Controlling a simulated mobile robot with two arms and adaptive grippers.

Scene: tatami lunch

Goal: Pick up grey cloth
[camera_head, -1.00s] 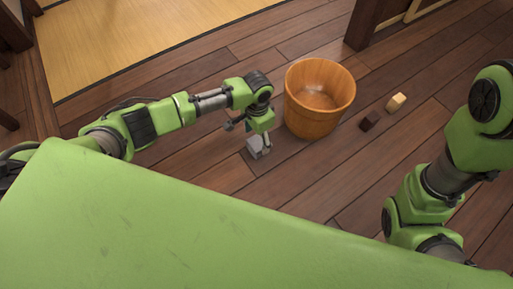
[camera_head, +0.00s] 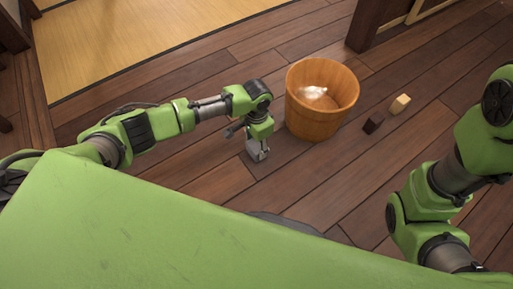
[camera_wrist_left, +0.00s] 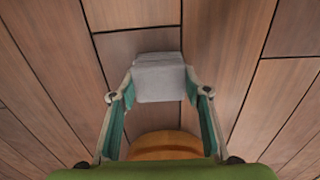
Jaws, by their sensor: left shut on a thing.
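The grey cloth (camera_head: 257,154) is a small pale grey folded block at the tip of my left gripper (camera_head: 257,147), low over the dark floor left of the bucket. In the left wrist view the cloth (camera_wrist_left: 158,78) sits between the two teal-lined fingers of the left gripper (camera_wrist_left: 159,92), which is shut on it. I cannot tell whether the cloth still touches the floor. My right arm shows at the right of the head view, but its gripper is out of frame.
A wooden bucket (camera_head: 318,122) stands just right of the left gripper, with a bright patch inside. A dark cube (camera_head: 373,124) and a pale cube (camera_head: 400,104) lie right of it. Tatami (camera_head: 130,35) lies at the upper left. The plank floor around is mostly clear.

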